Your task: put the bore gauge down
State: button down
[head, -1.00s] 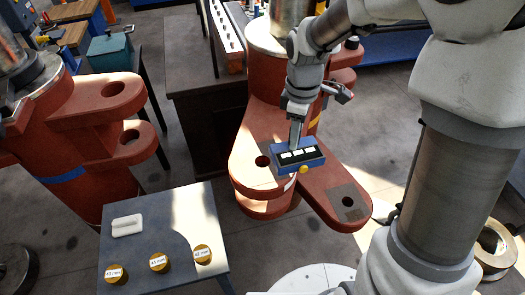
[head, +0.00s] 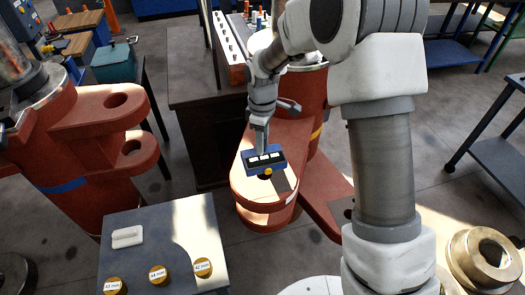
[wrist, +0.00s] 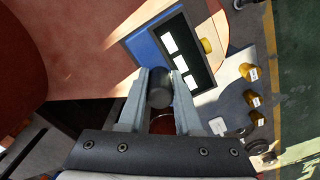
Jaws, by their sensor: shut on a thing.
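The bore gauge is a blue box with a dark face, three white panels and a yellow knob (head: 264,160). My gripper (head: 262,130) is shut on it from above, in front of the red casting (head: 262,205) in the head view. I cannot tell whether the gauge touches the casting. In the wrist view my gripper (wrist: 159,85) has its fingers either side of a dark round grip, with the blue body (wrist: 150,52) just beyond. A grey table (head: 165,225) stands at the lower left of the head view.
The table carries a white block (head: 127,237) at its back left and three brass rings with mm labels, one of them the right ring (head: 202,267), along its front. Its back right is bare. Another red casting (head: 100,120) stands behind it at left.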

jog(key=shift+f, duration=1.85)
jog(key=shift+f, duration=0.1)
jog(key=shift+f+b, duration=0.35)
jog(key=shift+f, duration=0.05)
jog(key=c, duration=0.6)
grip_release()
